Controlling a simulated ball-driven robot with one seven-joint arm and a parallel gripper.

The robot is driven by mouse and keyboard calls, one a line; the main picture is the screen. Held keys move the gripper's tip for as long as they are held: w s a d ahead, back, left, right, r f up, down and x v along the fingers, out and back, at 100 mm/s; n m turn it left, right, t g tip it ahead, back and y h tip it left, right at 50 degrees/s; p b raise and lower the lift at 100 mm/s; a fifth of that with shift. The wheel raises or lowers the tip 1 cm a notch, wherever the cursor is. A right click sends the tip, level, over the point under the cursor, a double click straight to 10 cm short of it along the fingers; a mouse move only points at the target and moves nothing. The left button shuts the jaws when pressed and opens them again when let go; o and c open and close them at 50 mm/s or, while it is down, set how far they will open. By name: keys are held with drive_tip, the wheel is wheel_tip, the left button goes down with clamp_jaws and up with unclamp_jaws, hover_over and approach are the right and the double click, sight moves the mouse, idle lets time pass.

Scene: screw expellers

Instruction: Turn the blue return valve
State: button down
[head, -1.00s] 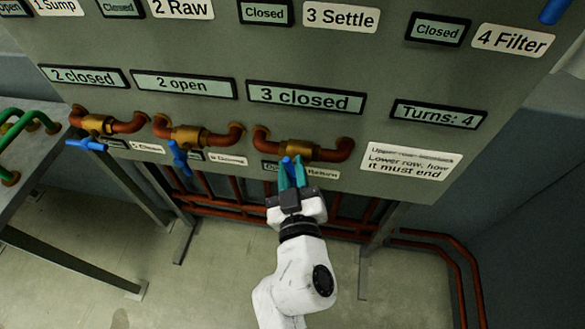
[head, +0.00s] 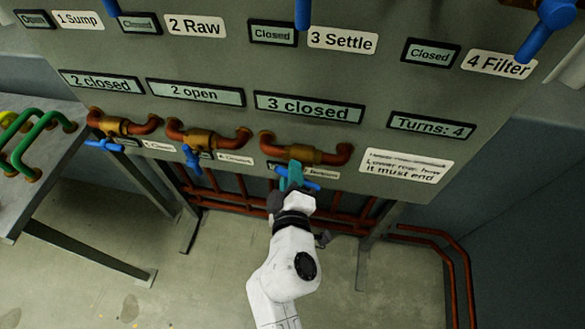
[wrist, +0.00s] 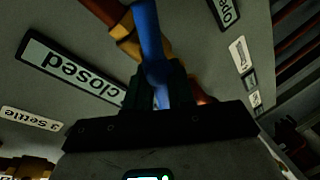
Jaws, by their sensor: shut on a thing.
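The brass return valve (head: 303,155) sits on the lower pipe row under the "3 closed" display, with a label below it partly hidden by my gripper. Its blue handle (head: 312,187) lies roughly crosswise in the head view. My gripper (head: 292,177), with teal fingers, is shut on this handle. In the wrist view the blue handle (wrist: 152,45) runs down between the dark fingers (wrist: 156,86). The "3 closed" display (head: 309,107) and "Turns: 4" display (head: 432,125) are readable.
Two similar blue-handled valves, one at far left (head: 117,127) and one in the middle (head: 196,138), stand left of my gripper. Upper-row blue handles (head: 545,32) hang above. A side table (head: 42,140) with green pipes stands at left. Red pipes (head: 240,205) run below the panel.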

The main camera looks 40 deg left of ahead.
drive_tip(key=n+h, duration=0.1)
drive_tip(key=n, duration=0.1)
drive_tip(key=f+n+h+p, duration=0.1)
drive_tip(key=n, duration=0.1)
drive_tip(key=shift+t, duration=0.3)
drive_tip(key=shift+n, duration=0.4)
drive_tip(key=c, duration=1.1)
unclamp_jaws()
drive_tip(key=shift+s+p, duration=0.1)
drive_tip(key=shift+p, duration=0.2)
drive_tip(key=v, duration=1)
drive_tip(key=shift+s+d+r, duration=0.15)
drive_tip(key=shift+s+d, duration=0.05)
drive_tip(key=shift+s, duration=0.05)
